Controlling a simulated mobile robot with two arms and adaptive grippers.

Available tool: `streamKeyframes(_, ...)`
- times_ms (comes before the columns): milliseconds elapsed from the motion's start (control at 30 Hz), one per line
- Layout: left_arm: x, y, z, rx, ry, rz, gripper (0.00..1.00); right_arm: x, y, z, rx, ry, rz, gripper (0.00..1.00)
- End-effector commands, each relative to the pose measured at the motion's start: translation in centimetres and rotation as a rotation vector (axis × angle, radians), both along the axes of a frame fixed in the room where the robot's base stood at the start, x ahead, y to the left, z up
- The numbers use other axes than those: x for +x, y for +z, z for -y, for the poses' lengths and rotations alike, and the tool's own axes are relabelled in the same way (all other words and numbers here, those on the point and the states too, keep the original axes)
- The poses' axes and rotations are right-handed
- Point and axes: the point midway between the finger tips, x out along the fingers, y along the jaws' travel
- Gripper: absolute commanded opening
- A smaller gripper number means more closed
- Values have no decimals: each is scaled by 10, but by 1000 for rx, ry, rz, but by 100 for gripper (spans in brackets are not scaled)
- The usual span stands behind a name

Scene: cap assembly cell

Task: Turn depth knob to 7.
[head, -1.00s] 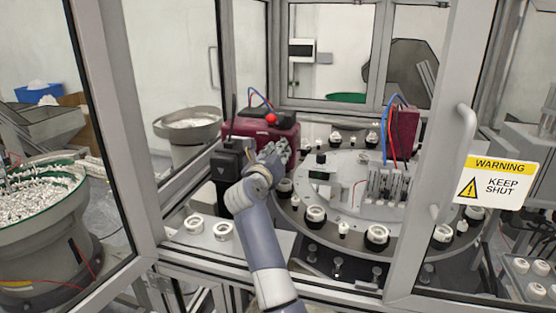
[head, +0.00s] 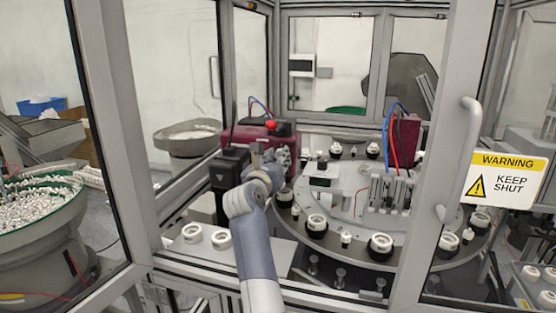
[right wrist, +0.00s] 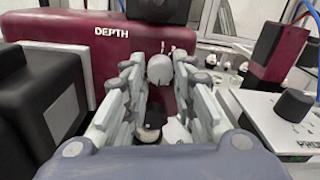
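The dark red housing (right wrist: 100,58) carries the word DEPTH in the right wrist view. A grey-white knob (right wrist: 160,69) with a raised grip sits on its front face, to the right of that word. A few small marks show above the knob, but I cannot read numbers. My right gripper (right wrist: 158,76) is open, with one finger to each side of the knob. I cannot tell whether the fingers touch it. In the head view my right gripper (head: 273,163) is in front of the red housing (head: 240,135) and hides the knob. My left gripper is not in view.
A black box (head: 229,172) stands close left of my right gripper. A round table (head: 330,215) with several white caps lies to the right. A black knob (right wrist: 293,105) on a grey unit is at right. Cabinet frame posts (head: 420,230) flank the opening.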

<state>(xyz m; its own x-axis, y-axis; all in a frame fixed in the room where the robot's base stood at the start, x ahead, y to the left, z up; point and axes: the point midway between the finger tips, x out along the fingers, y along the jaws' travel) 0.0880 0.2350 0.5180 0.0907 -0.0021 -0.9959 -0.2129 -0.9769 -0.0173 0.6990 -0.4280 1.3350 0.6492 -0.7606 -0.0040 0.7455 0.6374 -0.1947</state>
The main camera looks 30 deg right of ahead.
Motion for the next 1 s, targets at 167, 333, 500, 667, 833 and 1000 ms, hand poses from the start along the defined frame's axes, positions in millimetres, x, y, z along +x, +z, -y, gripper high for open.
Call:
streamKeyframes(167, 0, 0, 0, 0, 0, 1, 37, 0, 0, 0, 0, 1, -1, 43)
streamKeyframes(333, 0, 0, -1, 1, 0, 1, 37, 0, 1, 0, -2, 0, 1, 43)
streamKeyframes(500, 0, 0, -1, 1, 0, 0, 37, 0, 13, 0, -2, 0, 3, 43)
streamKeyframes(667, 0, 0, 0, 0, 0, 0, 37, 0, 43, -1, -1, 1, 6, 43)
streamKeyframes(833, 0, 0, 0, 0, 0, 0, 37, 0, 75, -1, 0, 1, 4, 43)
streamKeyframes(1000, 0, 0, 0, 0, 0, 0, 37, 1, 94, -2, -1, 2, 1, 43)
